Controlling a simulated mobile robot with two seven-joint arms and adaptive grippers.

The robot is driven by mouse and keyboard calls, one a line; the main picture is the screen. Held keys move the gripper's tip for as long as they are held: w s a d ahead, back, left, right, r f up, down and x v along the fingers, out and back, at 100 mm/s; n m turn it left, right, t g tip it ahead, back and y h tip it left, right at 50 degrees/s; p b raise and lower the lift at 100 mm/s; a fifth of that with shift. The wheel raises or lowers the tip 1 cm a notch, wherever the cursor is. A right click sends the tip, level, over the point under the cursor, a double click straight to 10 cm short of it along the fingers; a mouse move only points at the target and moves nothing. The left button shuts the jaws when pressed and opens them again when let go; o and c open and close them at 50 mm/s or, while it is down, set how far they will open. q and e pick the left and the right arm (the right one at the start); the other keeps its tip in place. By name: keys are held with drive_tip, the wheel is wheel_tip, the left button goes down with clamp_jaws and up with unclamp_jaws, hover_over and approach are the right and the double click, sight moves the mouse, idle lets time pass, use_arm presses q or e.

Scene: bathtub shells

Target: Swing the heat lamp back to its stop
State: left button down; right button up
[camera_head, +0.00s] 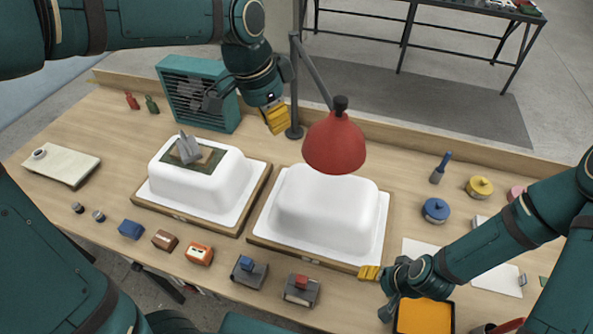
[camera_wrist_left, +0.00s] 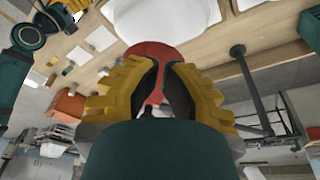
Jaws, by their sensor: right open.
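The heat lamp has a red shade (camera_head: 333,144) with a dark knob on top. It hangs from a grey arm (camera_head: 312,66) on an upright post (camera_head: 294,95) at the table's back edge. The shade is above the far right part of the right white shell (camera_head: 325,210). My left gripper (camera_head: 277,117) is left of the shade, close to the post's foot in the picture. In the left wrist view its yellow fingers (camera_wrist_left: 158,68) are apart, with the red shade (camera_wrist_left: 150,52) showing beyond and between them. Contact is not visible. My right gripper (camera_head: 376,286) is open by the right shell's front right corner.
A left shell (camera_head: 196,172) bears a green mat and grey piece. A teal louvred box (camera_head: 198,97) stands behind it. Several small blocks line the front edge. An orange tray (camera_head: 425,318), blue round pot (camera_head: 436,210) and yellow pot (camera_head: 479,187) are at right.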

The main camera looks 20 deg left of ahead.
drive_tip(key=shift+s+f, duration=0.2)
drive_tip(key=shift+f+b, duration=0.4)
drive_tip(key=shift+b, duration=0.05)
drive_tip(key=shift+w+r, duration=0.1)
drive_tip(key=shift+r, duration=0.05)
use_arm(q)
drive_tip(key=w+d+f, duration=0.1)
drive_tip(key=d+f, duration=0.1)
drive_tip(key=f, duration=0.4)
drive_tip(key=w+d+f+m, duration=0.1)
drive_tip(key=w+d+f, duration=0.1)
drive_tip(key=f, duration=0.4)
drive_tip(key=shift+f, duration=0.25)
drive_tip(key=shift+d, duration=0.1)
